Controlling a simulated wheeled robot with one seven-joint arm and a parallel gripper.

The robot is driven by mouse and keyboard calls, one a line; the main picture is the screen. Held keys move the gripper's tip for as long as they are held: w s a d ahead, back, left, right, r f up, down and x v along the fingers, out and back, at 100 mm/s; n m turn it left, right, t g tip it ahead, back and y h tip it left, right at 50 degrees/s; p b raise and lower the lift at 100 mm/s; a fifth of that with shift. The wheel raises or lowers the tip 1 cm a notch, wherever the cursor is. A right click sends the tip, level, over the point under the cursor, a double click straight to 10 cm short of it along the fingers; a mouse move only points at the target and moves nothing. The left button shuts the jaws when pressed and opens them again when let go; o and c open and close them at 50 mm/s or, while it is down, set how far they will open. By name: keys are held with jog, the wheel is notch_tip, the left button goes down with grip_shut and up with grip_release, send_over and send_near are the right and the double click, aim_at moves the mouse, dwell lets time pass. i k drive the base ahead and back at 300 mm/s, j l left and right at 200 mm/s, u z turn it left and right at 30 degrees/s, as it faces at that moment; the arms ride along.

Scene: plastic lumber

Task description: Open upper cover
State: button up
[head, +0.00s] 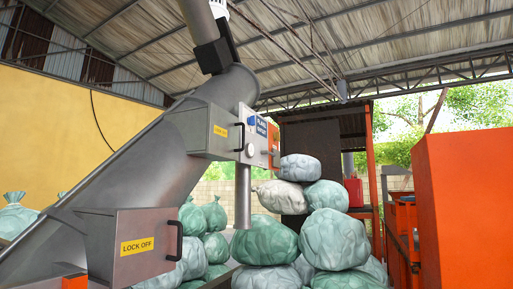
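The upper cover (209,144) is a grey metal box on the side of a large slanted grey tube. It carries a yellow "LOCK OFF" label and a dark handle (240,137) at its right edge. It looks closed. A similar lower cover (110,262) sits further down the tube, with its own "LOCK OFF" label and a dark handle (175,240). It also looks closed. I cannot make out my gripper in the head view.
Several green and white sacks (266,240) are piled right of and behind the tube. A grey vertical pipe (243,198) hangs just below the upper cover's right side. A large orange block (465,205) stands at the right. A yellow wall (60,135) is behind at left.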

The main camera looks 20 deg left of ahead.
aim_at(223, 127)
jog(key=i+j+u, duration=0.1)
jog(key=i+u, duration=0.2)
jog(key=i, duration=0.2)
jog(key=i+u, duration=0.3)
jog(key=i, duration=0.15)
jog(key=i+l+u, duration=0.15)
jog(key=i+u, duration=0.15)
jog(key=i, duration=0.2)
jog(key=i+l+u, duration=0.3)
jog(key=i, duration=0.2)
